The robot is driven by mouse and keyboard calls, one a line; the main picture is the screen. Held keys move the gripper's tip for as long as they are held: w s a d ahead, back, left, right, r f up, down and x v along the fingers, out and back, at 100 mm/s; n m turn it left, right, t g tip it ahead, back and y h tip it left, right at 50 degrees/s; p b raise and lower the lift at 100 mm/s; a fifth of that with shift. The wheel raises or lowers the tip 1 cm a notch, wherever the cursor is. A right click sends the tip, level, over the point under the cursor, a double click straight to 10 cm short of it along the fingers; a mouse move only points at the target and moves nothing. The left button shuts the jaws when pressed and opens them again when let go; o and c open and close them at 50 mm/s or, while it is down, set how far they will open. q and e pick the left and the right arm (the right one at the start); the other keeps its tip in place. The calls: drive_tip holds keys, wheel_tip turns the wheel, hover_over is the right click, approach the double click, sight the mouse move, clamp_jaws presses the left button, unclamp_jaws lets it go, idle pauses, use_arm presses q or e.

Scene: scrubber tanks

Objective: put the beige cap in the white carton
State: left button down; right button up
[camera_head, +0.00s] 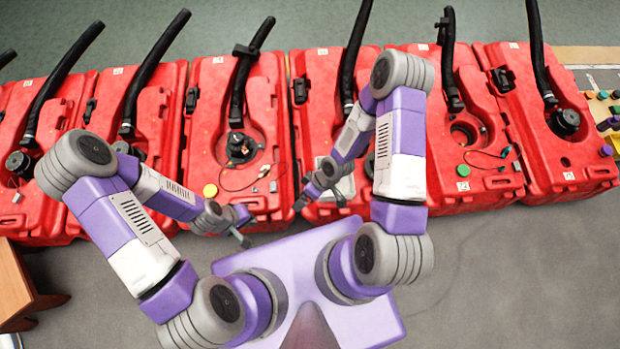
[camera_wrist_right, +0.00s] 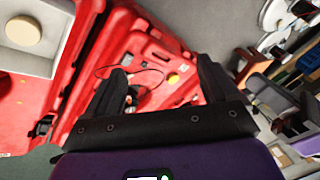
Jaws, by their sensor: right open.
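The beige cap (camera_wrist_right: 22,32) is a round disc at the top left of the right wrist view. It lies on the floor of the pale, walled white carton (camera_wrist_right: 42,65), apart from my right fingers. In the head view the white carton (camera_head: 345,186) sits on a middle red tank, partly hidden by my right gripper (camera_head: 320,199); I cannot make out the cap there. My right gripper is open and empty, and its dark fingers also show in the right wrist view (camera_wrist_right: 165,92). My left gripper (camera_head: 243,227) looks open and empty, in front of the tank to the left.
A row of red tanks (camera_head: 262,95) with black hoses crosses the view. A yellow cap (camera_head: 210,190) and a green cap (camera_head: 463,170) lie on tanks. A wooden piece of furniture (camera_head: 15,285) stands at lower left. The grey floor (camera_head: 520,270) at right is clear.

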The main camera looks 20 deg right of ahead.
drive_tip(key=shift+s+d+r+m+t+h, duration=0.15)
drive_tip(key=shift+s+r+m, duration=0.35)
drive_tip(key=shift+m, duration=1.2)
drive_tip(key=shift+s+r+m+t+h, duration=0.1)
drive_tip(key=shift+s+r+m+h, duration=0.3)
drive_tip(key=shift+m, duration=1.3)
drive_tip(key=shift+s+d+r+m+t+h, duration=0.1)
drive_tip(key=shift+s+r+m, duration=0.45)
drive_tip(key=shift+m, duration=1.15)
